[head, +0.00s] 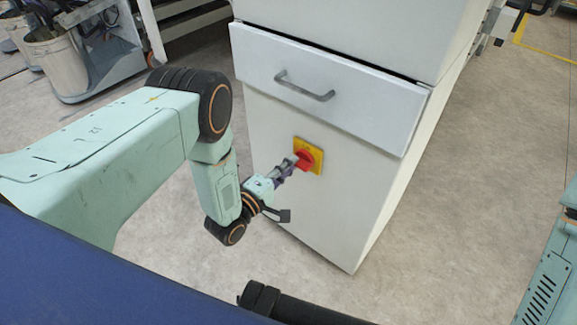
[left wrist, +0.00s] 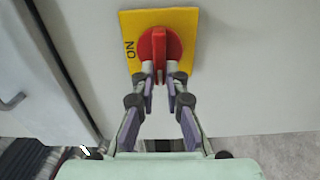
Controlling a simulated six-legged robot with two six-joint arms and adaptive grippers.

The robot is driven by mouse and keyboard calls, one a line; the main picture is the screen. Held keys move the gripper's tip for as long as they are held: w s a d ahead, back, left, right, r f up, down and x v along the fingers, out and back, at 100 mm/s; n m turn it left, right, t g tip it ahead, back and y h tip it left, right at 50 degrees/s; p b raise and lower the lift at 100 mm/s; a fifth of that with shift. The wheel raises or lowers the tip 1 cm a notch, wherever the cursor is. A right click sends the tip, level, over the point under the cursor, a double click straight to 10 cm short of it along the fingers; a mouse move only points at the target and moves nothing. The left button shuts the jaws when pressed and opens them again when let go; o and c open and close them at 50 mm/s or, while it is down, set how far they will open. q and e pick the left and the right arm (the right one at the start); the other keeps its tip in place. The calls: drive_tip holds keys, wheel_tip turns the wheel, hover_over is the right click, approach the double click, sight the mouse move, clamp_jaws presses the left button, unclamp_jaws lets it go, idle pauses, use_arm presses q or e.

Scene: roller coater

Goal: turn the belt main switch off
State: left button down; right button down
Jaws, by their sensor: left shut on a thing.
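The belt main switch is a red rotary knob (head: 306,158) on a yellow plate (head: 317,150), mounted on the front of a white cabinet (head: 340,190) below its drawer. In the left wrist view the red knob (left wrist: 157,46) sits on the yellow plate (left wrist: 183,25), with the word "ON" at the plate's left side. My left gripper (head: 294,163) reaches the knob from the left; in the left wrist view its fingers (left wrist: 159,80) are shut on the knob's handle from both sides. The fingertips hide part of the handle. My right gripper is not in view.
A drawer with a grey handle (head: 304,88) is above the switch. A cart with a metal bucket (head: 58,62) stands at the upper left. The grey floor (head: 450,200) right of the cabinet is clear.

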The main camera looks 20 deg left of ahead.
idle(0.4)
use_arm(q)
drive_tip(key=c, duration=1.4)
unclamp_jaws()
drive_tip(key=shift+s, duration=0.1)
drive_tip(key=v, duration=1.2)
